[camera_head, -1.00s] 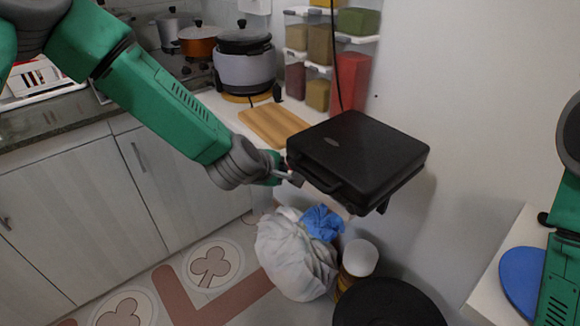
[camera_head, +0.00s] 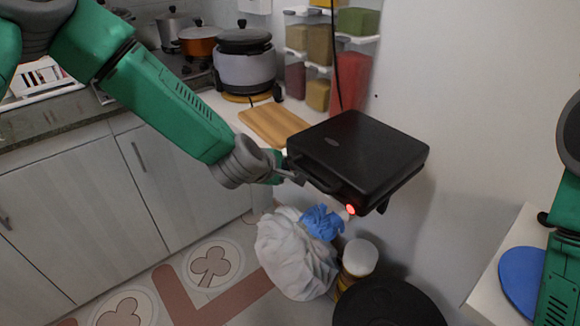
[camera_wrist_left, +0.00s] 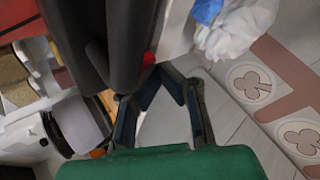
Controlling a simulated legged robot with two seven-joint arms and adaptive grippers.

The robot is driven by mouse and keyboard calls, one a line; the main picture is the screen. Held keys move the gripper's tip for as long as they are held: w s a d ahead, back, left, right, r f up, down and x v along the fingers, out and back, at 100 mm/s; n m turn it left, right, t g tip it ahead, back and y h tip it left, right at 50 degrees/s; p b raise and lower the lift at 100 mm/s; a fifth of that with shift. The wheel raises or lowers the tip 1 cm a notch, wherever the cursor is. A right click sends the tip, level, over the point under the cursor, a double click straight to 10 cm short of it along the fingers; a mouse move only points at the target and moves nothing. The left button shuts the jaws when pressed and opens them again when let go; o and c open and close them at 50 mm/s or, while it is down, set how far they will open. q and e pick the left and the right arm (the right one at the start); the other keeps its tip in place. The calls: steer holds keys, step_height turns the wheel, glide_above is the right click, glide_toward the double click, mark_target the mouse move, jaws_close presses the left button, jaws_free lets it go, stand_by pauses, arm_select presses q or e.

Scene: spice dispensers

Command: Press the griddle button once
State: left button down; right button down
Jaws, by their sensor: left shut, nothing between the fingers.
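The griddle (camera_head: 357,150) is a black, closed appliance by the wall in the head view. Its button (camera_head: 351,210) glows red at the lower front edge. My left gripper (camera_head: 296,177) is at the griddle's left front side, near the handle, apart from the button. The griddle's body partly hides its fingertips. In the left wrist view the gripper (camera_wrist_left: 166,72) is shut with nothing between its fingers, beside the dark griddle edge (camera_wrist_left: 125,45). A small red patch (camera_wrist_left: 149,58) shows close to the fingertips there. My right gripper is out of view.
A wooden board (camera_head: 275,124) lies on the counter behind the griddle, near a cooker (camera_head: 245,70). A spice rack (camera_head: 332,42) hangs on the wall. Below are a white bag (camera_head: 295,255), a jar (camera_head: 358,262) and a black round lid (camera_head: 388,303).

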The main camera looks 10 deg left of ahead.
arm_select(q)
steer(key=shift+s+a, duration=0.45)
steer(key=shift+s, duration=0.1)
steer(key=shift+s+a, duration=0.8)
steer(key=shift+s, duration=0.2)
steer(key=shift+s+a, duration=0.8)
steer(key=shift+s, duration=0.2)
